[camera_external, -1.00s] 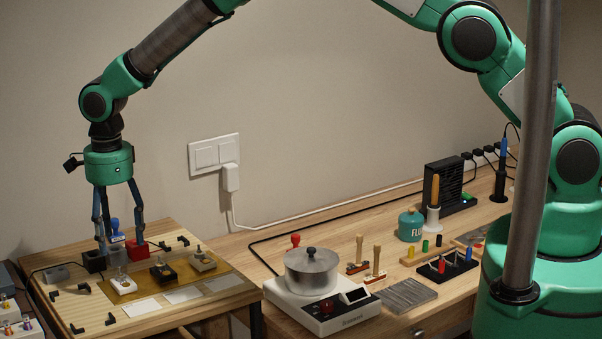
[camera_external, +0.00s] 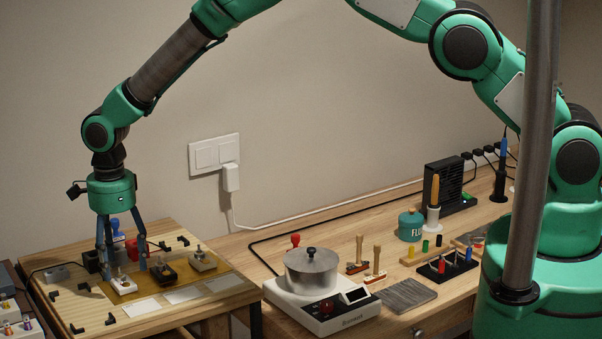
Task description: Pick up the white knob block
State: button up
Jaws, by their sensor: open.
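The white knob block (camera_external: 124,287) sits on the brown mat (camera_external: 150,301) at the left of the wooden board. It is a low white block with a small metal part on top. My gripper (camera_external: 125,271) points down with its fingers spread, low over the white block. One finger is at the block's left and the other at its right, by the black block. I cannot tell whether either finger touches the white block. Nothing is held.
A black knob block (camera_external: 165,274) and a cream one (camera_external: 203,261) stand to the right on the mat. White cards (camera_external: 182,294) lie in front. A pot (camera_external: 311,272) stands farther right.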

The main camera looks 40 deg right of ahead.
aim_at(123, 281)
jog(key=shift+f, duration=1.95)
jog(key=c, duration=1.3)
